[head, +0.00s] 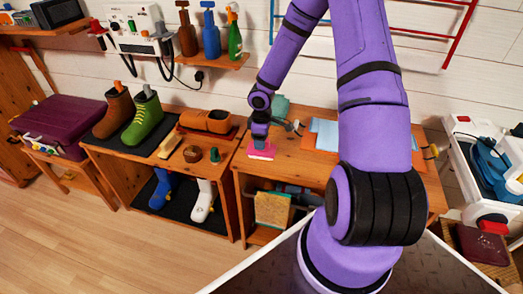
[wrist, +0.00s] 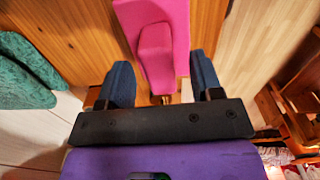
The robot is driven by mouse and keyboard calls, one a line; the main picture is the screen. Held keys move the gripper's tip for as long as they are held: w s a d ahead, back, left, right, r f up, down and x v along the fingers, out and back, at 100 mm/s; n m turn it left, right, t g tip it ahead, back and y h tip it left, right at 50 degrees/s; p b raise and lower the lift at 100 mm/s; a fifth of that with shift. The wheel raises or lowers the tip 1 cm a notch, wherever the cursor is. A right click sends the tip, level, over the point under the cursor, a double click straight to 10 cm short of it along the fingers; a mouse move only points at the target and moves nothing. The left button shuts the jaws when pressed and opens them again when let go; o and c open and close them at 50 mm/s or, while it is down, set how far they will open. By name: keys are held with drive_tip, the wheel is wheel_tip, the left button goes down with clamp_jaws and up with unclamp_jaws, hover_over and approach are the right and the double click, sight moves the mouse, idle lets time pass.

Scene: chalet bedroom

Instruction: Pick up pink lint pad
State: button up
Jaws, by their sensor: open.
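The pink lint pad (head: 262,152) lies on the wooden table (head: 297,164) near its left front edge. In the wrist view, the pink lint pad (wrist: 177,20) shows a wide flat part and a narrower raised block reaching down between my fingers. My gripper (head: 260,136) is right above the pad, pointing down. In the wrist view, my gripper (wrist: 158,82) is open, with one blue finger on each side of the narrower pink block. Both fingers look apart from the block. I cannot tell the exact height of the fingertips over the table.
A teal cloth (head: 281,106) and a dark metal tool (head: 293,126) lie behind the pad. Light blue folded cloths (head: 325,134) lie to the right. A shoe bench (head: 150,165) with boots (head: 146,118) stands to the left. Below the tabletop is an open shelf with books (head: 272,209).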

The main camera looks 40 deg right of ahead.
drive_tip(key=shift+f, duration=1.15)
drive_tip(key=c, duration=1.1)
drive_tip(key=shift+o, duration=0.2)
drive_tip(key=shift+r, duration=0.15)
